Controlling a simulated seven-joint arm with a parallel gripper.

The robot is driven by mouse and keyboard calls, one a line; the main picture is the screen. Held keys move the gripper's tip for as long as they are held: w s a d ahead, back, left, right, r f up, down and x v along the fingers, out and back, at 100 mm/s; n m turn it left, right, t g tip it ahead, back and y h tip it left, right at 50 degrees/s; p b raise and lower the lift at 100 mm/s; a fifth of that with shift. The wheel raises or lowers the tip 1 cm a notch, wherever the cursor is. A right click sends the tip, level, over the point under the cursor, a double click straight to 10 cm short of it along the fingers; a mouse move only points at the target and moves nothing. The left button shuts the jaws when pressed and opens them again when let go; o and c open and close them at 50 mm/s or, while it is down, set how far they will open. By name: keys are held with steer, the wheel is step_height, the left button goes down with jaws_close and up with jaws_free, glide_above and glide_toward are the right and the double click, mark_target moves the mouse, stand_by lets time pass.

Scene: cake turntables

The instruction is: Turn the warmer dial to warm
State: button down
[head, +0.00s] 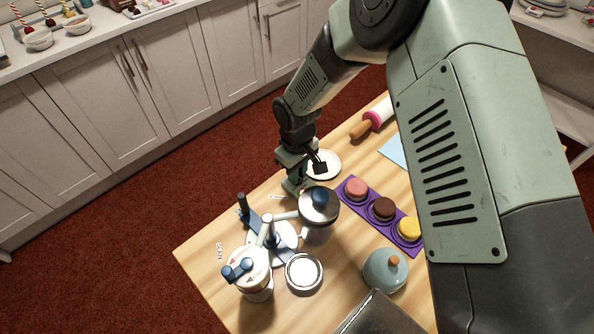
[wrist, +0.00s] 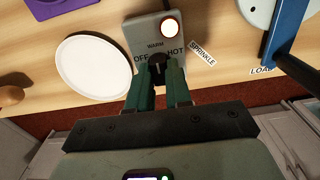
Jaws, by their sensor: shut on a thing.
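The warmer (wrist: 140,34) is a grey box in the wrist view, with the words OFF, WARM and HOT around its dial. A round pale lamp with a red rim (wrist: 170,27) is on its face. The small black dial (wrist: 159,60) sits below the word WARM, between OFF and HOT. My gripper (wrist: 159,72) is shut on the dial, one finger on each side. The fingers hide part of the dial, and I cannot tell which word it points at. In the head view my gripper (head: 293,186) is low at the table's far edge, mostly hiding the warmer.
A white plate (wrist: 92,67) lies left of the warmer. A blue lever (wrist: 287,45) stands to the right, near SPRINKLE and LOAD labels. In the head view, a purple tray (head: 394,233) with several cakes, a lidded pot (head: 319,205) and a grey-blue jar (head: 385,270) crowd the table.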

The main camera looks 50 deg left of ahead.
stand_by(0.4)
steer(key=c, duration=1)
jaws_free()
steer(key=shift+c, duration=0.2)
step_height(320, 180, up, 11)
steer(key=shift+f, duration=0.1)
